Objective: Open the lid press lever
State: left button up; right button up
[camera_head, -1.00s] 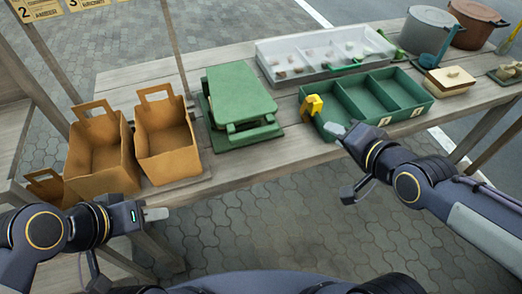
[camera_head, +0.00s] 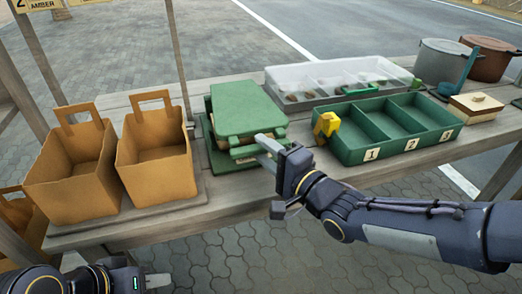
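The green lid press (camera_head: 248,105) stands on the wooden table in the middle of the view. Its flat lid lies down over the base, and a green bar, which looks like the lever, runs along its front edge. My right gripper (camera_head: 268,144) is at the front right of the press, its fingertips over or against the bar's right end. I cannot tell whether they touch it or how far apart they are. My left gripper (camera_head: 158,281) is low at the left, below the table edge and away from the press. Its finger opening is not clear.
Two brown paper bags (camera_head: 158,168) stand left of the press. A green divided tray (camera_head: 358,150) with a yellow object (camera_head: 326,124) at its left corner stands to the right. A clear-walled bin (camera_head: 300,78) and pots (camera_head: 440,62) are behind.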

jog(key=shift+x, duration=0.85)
grip_shut()
